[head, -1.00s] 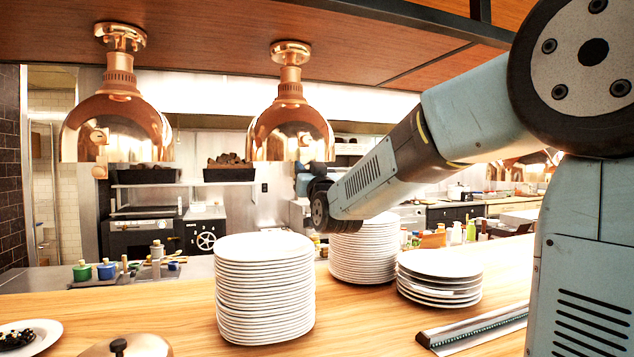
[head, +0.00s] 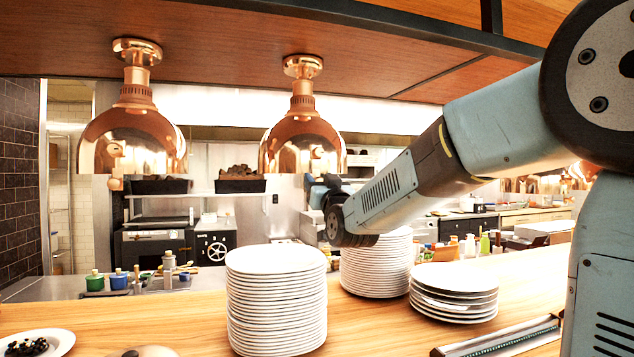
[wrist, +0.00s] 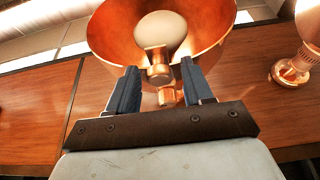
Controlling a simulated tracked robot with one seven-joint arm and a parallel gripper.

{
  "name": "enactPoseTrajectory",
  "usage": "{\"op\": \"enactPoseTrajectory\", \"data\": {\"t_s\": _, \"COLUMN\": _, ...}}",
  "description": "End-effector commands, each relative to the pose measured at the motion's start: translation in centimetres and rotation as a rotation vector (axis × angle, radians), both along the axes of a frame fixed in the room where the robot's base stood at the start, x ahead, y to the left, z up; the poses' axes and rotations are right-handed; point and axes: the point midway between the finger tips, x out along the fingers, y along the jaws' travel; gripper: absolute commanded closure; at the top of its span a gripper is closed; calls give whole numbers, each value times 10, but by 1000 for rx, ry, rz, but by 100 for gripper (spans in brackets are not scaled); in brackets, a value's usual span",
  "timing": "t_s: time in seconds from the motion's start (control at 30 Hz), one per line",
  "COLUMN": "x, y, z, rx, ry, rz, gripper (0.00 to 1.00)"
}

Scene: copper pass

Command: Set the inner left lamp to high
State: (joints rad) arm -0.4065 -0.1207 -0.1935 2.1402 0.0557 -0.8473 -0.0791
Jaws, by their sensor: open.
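The inner left lamp (head: 302,145) is a copper dome under the wooden ceiling panel, second from the left in the head view. A small knob (head: 316,153) shows on its side. In the wrist view a copper lamp shade (wrist: 110,30) with a pale bulb fills the top, with a copper switch piece (wrist: 157,73) in front of it. My gripper (wrist: 158,68) is open, with its fingers on either side of that piece; I cannot tell whether they touch it. In the head view my wrist is just below the inner left lamp, and the fingertips are not clear.
The outer left lamp (head: 132,140) hangs to the left. Plate stacks (head: 275,300) (head: 375,265) (head: 453,290) stand on the wooden counter (head: 190,325) below my arm. Another copper fitting (wrist: 300,65) shows at the right in the wrist view.

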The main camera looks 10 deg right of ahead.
Motion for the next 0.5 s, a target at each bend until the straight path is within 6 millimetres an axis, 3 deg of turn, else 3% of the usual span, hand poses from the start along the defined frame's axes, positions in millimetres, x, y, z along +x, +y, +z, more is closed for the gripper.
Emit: {"op": "enactPoseTrajectory", "data": {"t_s": 0.5, "x": -88, "y": -13, "z": -36, "rx": 1, "ry": -1, "rz": 1, "gripper": 49}}
